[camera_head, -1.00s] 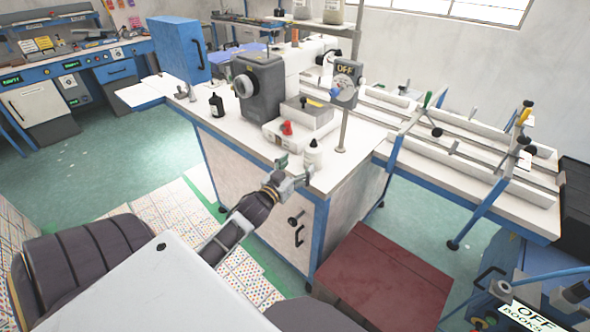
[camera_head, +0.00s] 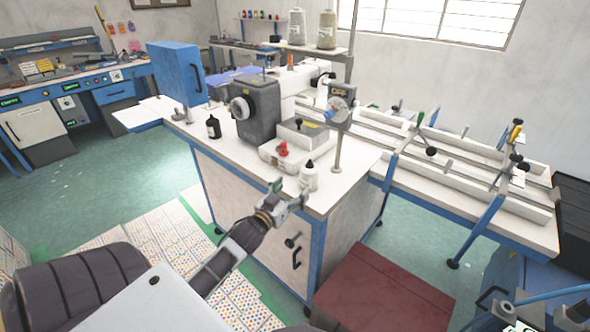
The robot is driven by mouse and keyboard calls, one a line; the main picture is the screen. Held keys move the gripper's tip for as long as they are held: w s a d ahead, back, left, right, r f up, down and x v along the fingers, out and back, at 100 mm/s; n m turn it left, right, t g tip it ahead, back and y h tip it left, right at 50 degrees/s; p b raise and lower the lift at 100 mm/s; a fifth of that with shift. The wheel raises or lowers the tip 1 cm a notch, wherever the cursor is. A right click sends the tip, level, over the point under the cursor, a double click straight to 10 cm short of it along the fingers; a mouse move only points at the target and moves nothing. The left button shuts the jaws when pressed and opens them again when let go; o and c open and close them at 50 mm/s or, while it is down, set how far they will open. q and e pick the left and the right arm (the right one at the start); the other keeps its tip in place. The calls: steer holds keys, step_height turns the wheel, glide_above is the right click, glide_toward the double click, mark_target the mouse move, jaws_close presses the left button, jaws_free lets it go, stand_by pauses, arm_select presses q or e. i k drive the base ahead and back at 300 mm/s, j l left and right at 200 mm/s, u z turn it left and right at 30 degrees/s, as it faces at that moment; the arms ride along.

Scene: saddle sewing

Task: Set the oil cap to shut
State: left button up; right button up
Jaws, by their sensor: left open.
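A sewing machine (camera_head: 257,112) stands on a white-topped cabinet (camera_head: 240,166). A red cap-like part (camera_head: 283,149) sits on its pale base. A white bottle (camera_head: 309,178) with a dark tip stands near the cabinet's front edge, and a black bottle (camera_head: 213,128) stands further left. I cannot tell for sure which part is the oil cap, or whether it is open or shut. My left gripper (camera_head: 290,193) is open at the front edge, just below and left of the white bottle in the picture. It appears empty; contact is unclear.
A post with a dial sign (camera_head: 340,105) rises right of the machine. A long railed table (camera_head: 450,160) extends right. A blue cabinet (camera_head: 178,72) stands at the left back. A dark red box (camera_head: 383,292) is on the floor in front.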

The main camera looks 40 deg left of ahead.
mark_target(283, 145)
steer(key=u, duration=1.25)
